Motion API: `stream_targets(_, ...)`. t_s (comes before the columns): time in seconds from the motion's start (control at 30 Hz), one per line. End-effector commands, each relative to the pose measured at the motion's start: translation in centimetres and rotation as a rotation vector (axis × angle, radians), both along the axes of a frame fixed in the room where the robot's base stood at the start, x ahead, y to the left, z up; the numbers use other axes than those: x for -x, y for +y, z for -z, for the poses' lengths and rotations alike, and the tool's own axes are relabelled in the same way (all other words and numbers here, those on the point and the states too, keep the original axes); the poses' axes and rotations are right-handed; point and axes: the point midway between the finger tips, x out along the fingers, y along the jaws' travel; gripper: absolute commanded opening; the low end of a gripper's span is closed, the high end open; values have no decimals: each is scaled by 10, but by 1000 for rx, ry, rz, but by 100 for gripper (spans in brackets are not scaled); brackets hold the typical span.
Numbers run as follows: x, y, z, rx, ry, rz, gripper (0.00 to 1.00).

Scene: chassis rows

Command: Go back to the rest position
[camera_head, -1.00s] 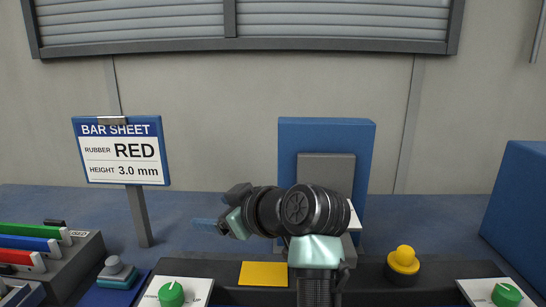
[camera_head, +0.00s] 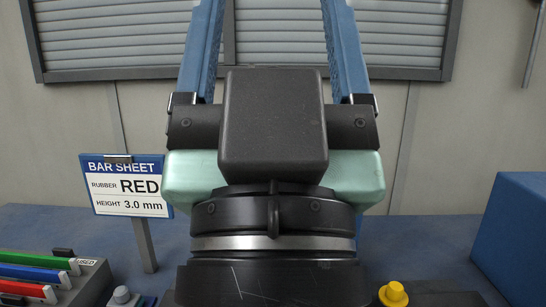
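My gripper (camera_head: 272,30) fills the middle of the head view, close to the camera and pointing up. Its two blue fingers stand wide apart with only the shutter and wall between them, so it is open and empty. The fingertips run out of the top of the picture. The black gripper body, its mint-green sides and my dark wrist hide the middle of the bench.
A bar sheet sign (camera_head: 126,186) reading RED, 3.0 mm stands at left. Green, blue and red bars (camera_head: 35,274) lie in a grey rack (camera_head: 92,285). A yellow knob (camera_head: 393,294) and a blue block (camera_head: 515,240) are at right. A shuttered window (camera_head: 400,40) is behind.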

Motion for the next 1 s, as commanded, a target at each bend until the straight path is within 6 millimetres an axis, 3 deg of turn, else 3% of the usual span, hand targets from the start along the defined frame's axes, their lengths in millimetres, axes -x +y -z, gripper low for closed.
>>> stream_targets(0.03, 0, 0, -33, 1, 1, -1, 76)
stream_targets(0.1, -1, 0, -55, 1, 1, -1, 76)
stream_targets(0.3, -1, 1, -104, 1, 3, -1, 76)
stream_targets(0.4, -1, 1, -117, 1, 3, -1, 76)
stream_targets(1.0, -1, 1, -122, 1, 3, -1, 76)
